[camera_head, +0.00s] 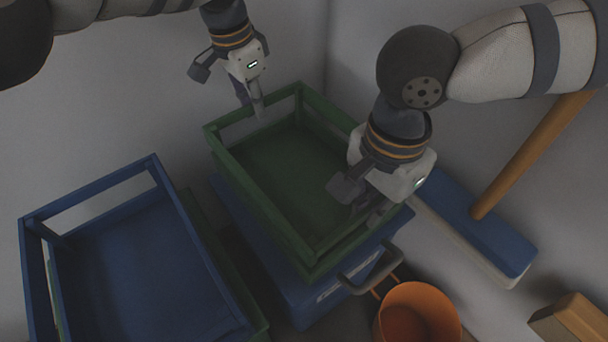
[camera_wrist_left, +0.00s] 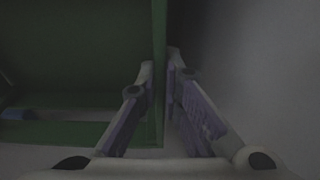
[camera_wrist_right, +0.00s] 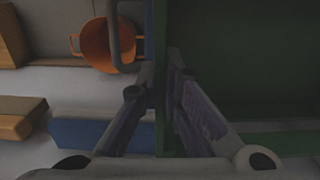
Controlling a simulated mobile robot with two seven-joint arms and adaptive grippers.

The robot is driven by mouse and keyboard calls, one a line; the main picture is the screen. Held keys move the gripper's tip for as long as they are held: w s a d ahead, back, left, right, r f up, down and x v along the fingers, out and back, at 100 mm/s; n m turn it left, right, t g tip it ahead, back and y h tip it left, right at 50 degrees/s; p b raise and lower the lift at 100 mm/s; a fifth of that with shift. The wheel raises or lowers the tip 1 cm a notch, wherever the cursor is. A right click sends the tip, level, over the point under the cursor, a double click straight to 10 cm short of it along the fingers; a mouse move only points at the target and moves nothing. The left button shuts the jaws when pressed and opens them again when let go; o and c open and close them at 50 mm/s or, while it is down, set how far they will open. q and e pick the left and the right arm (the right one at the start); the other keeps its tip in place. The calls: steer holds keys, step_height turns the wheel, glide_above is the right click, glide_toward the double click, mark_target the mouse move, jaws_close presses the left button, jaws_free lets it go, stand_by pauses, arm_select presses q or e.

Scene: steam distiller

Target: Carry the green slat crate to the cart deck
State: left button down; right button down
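The green slat crate (camera_head: 270,160) is at the centre of the head view, on or just above a blue bin (camera_head: 300,295); I cannot tell if they touch. My left gripper (camera_head: 256,104) is at the crate's far end, its fingers closed on either side of the green wall (camera_wrist_left: 159,90). My right gripper (camera_head: 362,207) is at the right side, its fingers closed on either side of the crate edge (camera_wrist_right: 161,120). The crate looks empty and roughly level. I cannot make out the cart deck in any view.
A blue slat crate (camera_head: 140,255) stands close on the left, above another green one (camera_head: 243,310). An orange bucket (camera_head: 420,310) is at the front right. A blue broom head (camera_head: 500,240) with a wooden handle (camera_head: 530,150) leans by the wall. A wooden block (camera_head: 575,318) lies bottom right.

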arm_select(q)
steer(key=shift+r, duration=0.1)
arm_select(e)
steer(key=shift+r, duration=0.1)
